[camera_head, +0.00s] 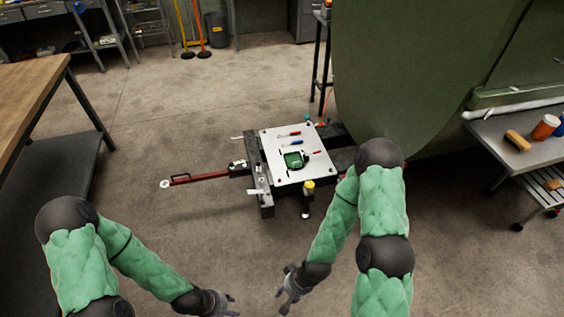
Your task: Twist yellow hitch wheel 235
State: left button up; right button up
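A small yellow wheel (309,185) sits at the front right corner of a low dark cart with a white top (275,150), above a short dark post. A red tow bar (205,177) with a ring at its end sticks out of the cart to the left. My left gripper (232,304) is at the bottom edge, in front of the cart and left of the wheel; its fingers look spread and empty. Neither gripper touches the cart.
Small tools and a green item (294,160) lie on the cart top. A large dark green curved panel (420,70) stands behind it on the right. A wooden workbench (35,90) is at left, a grey table (500,130) at right. The floor before the cart is clear.

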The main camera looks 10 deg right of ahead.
aim_at(308, 185)
jog(key=i+l+u, duration=0.15)
jog(key=i+l, duration=0.35)
jog(key=i+l+u, duration=0.15)
jog(key=i+l, duration=0.3)
jog(key=i+l+u, duration=0.15)
jog(key=i+l, duration=0.3)
jog(key=l, duration=0.2)
